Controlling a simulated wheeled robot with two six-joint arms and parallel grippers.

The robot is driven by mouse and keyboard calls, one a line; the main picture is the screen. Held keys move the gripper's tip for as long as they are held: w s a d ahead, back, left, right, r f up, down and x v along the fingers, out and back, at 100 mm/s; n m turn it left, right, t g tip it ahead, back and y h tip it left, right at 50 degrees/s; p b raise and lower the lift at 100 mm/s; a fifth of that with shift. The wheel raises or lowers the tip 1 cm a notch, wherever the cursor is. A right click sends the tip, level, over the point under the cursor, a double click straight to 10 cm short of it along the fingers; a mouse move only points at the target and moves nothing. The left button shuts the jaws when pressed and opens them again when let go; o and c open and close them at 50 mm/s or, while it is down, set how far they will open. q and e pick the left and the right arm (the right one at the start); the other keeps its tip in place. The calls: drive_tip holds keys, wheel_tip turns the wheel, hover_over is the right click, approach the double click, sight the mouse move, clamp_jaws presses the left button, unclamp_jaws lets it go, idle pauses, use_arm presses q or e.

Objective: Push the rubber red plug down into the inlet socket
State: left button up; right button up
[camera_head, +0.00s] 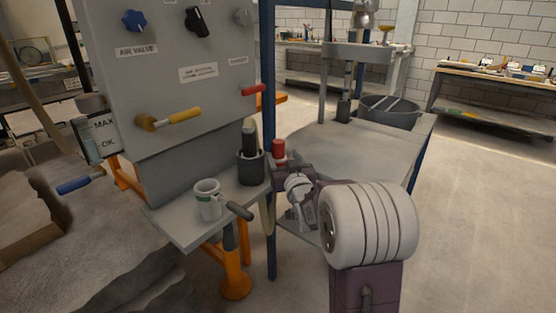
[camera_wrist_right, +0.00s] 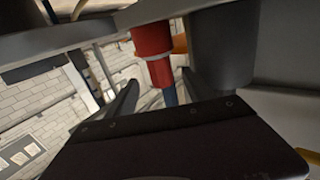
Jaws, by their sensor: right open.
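The red plug (camera_head: 279,149) stands upright at the right edge of the panel's shelf, beside a dark cup. My right gripper (camera_head: 284,170) is just below and in front of it in the head view. In the right wrist view the red plug (camera_wrist_right: 152,52) has a wide upper part and a narrower lower part. It shows between the two open fingers of my right gripper (camera_wrist_right: 160,88), with visible space on either side. I cannot tell whether a finger touches it. The inlet socket cannot be made out. My left gripper is not in view.
The shelf (camera_head: 180,232) holds a white mug (camera_head: 208,200) and a dark cup (camera_head: 251,168) with a black-handled thing in it. The grey panel (camera_head: 200,110) with knobs and levers rises behind. A blue post (camera_head: 270,235) stands close to my right arm. Grey table (camera_head: 340,150) at right.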

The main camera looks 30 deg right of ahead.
sight(280, 152)
drive_tip(key=b+x, duration=0.1)
drive_tip(key=x, duration=0.5)
drive_tip(key=shift+w+f, duration=0.15)
clamp_jaws()
